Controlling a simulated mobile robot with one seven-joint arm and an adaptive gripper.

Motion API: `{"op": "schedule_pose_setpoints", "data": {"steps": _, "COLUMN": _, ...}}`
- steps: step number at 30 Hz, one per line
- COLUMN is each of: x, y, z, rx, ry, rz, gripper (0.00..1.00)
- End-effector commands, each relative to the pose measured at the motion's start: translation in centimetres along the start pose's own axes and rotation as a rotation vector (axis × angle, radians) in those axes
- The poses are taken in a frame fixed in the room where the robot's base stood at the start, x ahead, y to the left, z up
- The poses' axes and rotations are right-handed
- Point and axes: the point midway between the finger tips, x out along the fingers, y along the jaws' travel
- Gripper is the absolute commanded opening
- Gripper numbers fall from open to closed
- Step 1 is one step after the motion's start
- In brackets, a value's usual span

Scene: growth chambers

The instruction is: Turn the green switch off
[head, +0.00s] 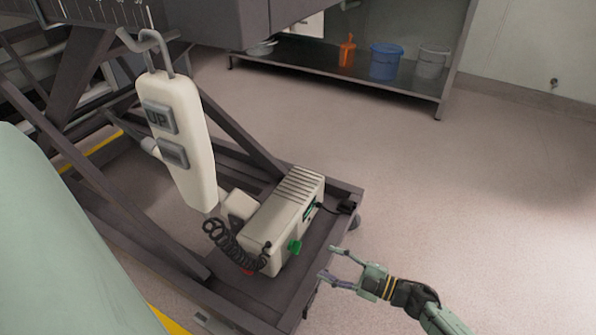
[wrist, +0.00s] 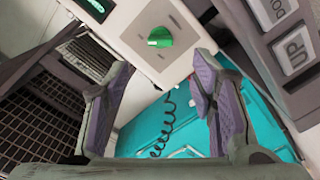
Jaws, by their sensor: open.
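The green switch (head: 295,246) is a small knob on the front end of a cream box (head: 284,205) that sits on the dark metal base frame of a lift. In the wrist view the green knob (wrist: 160,37) shows on the cream panel, ahead of and between my fingers, near the top of the picture. My gripper (head: 333,264) is open and empty, to the right of and a little below the knob in the head view. In the wrist view its two purple-padded fingers (wrist: 163,85) are spread apart, and neither touches the knob.
A hanging cream pendant (head: 180,140) with UP and DOWN buttons and a coiled black cord (head: 228,245) are left of the box. A lit green display (wrist: 98,6) is beside the knob. A shelf (head: 340,77) holds buckets at the back. The floor (head: 420,180) at right is clear.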

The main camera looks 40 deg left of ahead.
Motion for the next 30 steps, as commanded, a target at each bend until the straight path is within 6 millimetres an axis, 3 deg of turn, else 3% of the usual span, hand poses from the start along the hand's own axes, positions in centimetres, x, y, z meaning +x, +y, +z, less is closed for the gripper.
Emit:
{"op": "schedule_pose_setpoints", "data": {"steps": 9, "x": 6.1, "y": -0.1, "z": -0.1, "rx": 0.002, "ry": 0.003, "rz": 0.001, "gripper": 0.51}}
{"op": "schedule_pose_setpoints", "data": {"steps": 15, "x": 8.7, "y": 0.0, "z": 0.0, "rx": 0.001, "ry": 0.000, "rz": 0.001, "gripper": 0.51}}
{"op": "schedule_pose_setpoints", "data": {"steps": 27, "x": 9.5, "y": 0.0, "z": -0.1, "rx": 0.002, "ry": -0.002, "rz": 0.003, "gripper": 0.51}}
{"op": "schedule_pose_setpoints", "data": {"steps": 30, "x": 9.5, "y": 0.0, "z": -0.1, "rx": 0.002, "ry": -0.002, "rz": 0.003, "gripper": 0.45}}
